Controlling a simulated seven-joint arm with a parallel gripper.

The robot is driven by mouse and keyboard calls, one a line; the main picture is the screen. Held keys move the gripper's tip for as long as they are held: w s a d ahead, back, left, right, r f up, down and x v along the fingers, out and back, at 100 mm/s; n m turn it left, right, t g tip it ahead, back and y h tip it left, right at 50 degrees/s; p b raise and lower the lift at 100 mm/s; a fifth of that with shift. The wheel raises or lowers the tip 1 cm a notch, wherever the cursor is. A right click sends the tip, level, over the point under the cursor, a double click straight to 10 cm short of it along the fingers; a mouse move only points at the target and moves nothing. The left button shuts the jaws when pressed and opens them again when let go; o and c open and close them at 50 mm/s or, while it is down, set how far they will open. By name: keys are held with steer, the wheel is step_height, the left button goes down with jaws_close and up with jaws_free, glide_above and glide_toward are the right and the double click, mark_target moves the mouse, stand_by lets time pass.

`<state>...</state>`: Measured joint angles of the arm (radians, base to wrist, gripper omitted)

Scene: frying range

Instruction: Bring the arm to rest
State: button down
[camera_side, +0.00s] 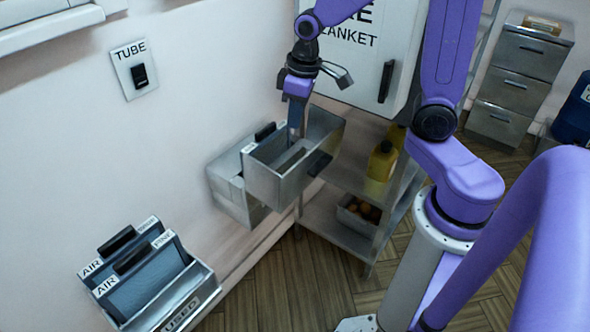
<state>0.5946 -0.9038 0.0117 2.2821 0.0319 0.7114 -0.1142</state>
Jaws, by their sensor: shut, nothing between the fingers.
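My gripper (296,128) is shut and empty, pointing down over an open grey metal bin (270,185) near the wall. Its fingertips are at or just above the bin's opening; I cannot tell whether they touch anything. My purple arm reaches in from the right, with the elbow out of the picture at the top. A panel with a black handle (265,132) stands at the bin's left end. A second grey bin (229,197) sits just behind it, partly hidden.
A bin marked USED (187,312) at lower left holds AIR panels with black handles (132,257). A metal shelf (338,223) bears yellow bottles (381,162). A BLANKET cabinet (350,62) is close beside my gripper. A TUBE switch (139,75) is on the wall. Drawers (518,82) stand upper right.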

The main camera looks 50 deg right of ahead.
steer(key=s+a+n, duration=0.2)
steer(key=s+n, duration=0.2)
steer(key=s, duration=0.6)
steer(key=s+a+r+n+g, duration=0.1)
steer(key=s+n, duration=0.3)
steer(key=s, duration=0.7)
steer(key=shift+a+r, duration=0.25)
steer(key=shift+a, duration=0.25)
